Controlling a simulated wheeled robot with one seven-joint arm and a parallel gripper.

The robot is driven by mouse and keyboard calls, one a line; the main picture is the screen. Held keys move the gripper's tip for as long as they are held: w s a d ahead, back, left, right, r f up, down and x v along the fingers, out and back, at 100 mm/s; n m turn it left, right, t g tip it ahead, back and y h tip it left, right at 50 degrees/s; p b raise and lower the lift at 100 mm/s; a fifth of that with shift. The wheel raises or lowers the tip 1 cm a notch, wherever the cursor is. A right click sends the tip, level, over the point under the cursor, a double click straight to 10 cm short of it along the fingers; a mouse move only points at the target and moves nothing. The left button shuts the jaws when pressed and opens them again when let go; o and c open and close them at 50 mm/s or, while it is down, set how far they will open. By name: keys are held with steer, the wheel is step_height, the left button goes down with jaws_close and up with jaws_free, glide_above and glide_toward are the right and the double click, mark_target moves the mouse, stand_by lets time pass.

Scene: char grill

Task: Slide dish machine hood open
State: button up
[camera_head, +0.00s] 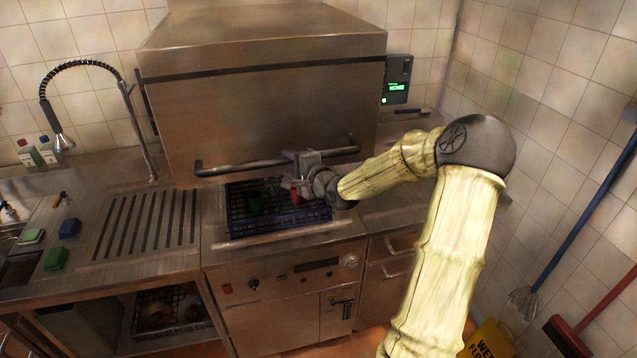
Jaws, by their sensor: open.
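The dish machine hood (255,115) is a large brown metal box in the middle of the camera_head view. Its lower edge is above the machine's bed, leaving a gap through which a dark blue rack (240,215) shows. A dark bar handle (240,168) runs across the lower front of the hood. My gripper (297,163) is open at the right part of the handle, with my arm reaching in from the right. Whether the fingers touch the bar or are around it, I cannot tell. A red item and a green item are partly visible in the rack.
A control box (397,78) with a green display is right of the hood. A spray faucet (130,115) stands at left. The slotted drainboard (145,222) is clear; sponges (56,258) lie left of it.

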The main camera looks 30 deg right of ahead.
steer(key=b+v, duration=0.1)
steer(key=v, duration=1.2)
steer(key=shift+s, duration=0.3)
steer(key=s+a+f+n+g+h+b, duration=0.25)
steer(key=a+f+n+g, duration=0.5)
steer(key=f, duration=0.65)
steer(key=s+a+f+n+g+b, duration=0.2)
steer(key=s+a+n+g, duration=0.3)
steer(key=s, duration=0.9)
steer(key=a+n+b, duration=0.1)
steer(key=a+n, duration=0.2)
steer(key=n, duration=0.1)
steer(key=shift+a+f+g, duration=0.35)
